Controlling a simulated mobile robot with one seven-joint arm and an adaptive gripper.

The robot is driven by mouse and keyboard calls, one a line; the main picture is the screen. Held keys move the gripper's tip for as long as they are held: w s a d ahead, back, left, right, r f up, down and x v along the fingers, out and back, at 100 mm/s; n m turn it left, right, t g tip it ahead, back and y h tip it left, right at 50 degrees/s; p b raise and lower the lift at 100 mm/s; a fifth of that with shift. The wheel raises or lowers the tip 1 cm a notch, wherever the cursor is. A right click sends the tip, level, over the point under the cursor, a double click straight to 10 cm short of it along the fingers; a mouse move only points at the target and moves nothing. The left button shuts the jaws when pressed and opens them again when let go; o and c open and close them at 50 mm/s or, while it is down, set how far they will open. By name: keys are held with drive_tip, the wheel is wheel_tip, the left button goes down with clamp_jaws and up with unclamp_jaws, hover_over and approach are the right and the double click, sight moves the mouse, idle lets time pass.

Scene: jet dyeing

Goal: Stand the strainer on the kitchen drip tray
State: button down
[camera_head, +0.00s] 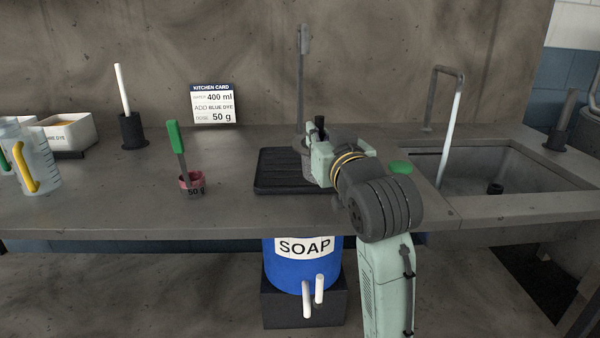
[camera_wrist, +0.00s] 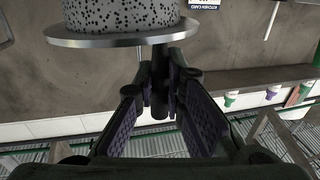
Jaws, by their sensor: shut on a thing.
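The strainer shows in the wrist view as a pale perforated cup (camera_wrist: 122,15) with a wide metal rim and a dark handle. My gripper (camera_wrist: 160,95) is shut on that handle. In the head view, my gripper (camera_head: 320,152) is over the right part of the black ribbed drip tray (camera_head: 272,177). The strainer (camera_head: 307,171) is a grey shape mostly hidden behind my gripper there. The dark handle end sticks up above the jaws. I cannot tell whether the strainer's base touches the tray.
A red cup (camera_head: 192,186) with a green-handled tool stands left of the tray. A clear jug (camera_head: 38,165) is at far left. A sink (camera_head: 510,170) with a bent tap lies to the right. A tall grey post (camera_head: 302,75) rises behind the tray.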

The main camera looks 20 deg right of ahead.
sight(298, 144)
drive_tip(key=w+f+p, duration=0.2)
drive_tip(key=w, duration=0.6)
drive_tip(key=w+f+p, duration=0.2)
drive_tip(key=w+f, duration=0.1)
drive_tip(key=w, duration=0.5)
drive_tip(key=shift+d, duration=0.45)
drive_tip(key=shift+f, duration=0.15)
drive_tip(key=shift+f, duration=0.15)
drive_tip(key=c, duration=1.7)
unclamp_jaws()
drive_tip(key=shift+o, duration=0.2)
drive_tip(key=s, duration=0.4)
drive_tip(key=s+b, duration=0.1)
drive_tip(key=s, duration=0.3)
drive_tip(key=s+a+b, duration=0.1)
drive_tip(key=s, duration=0.3)
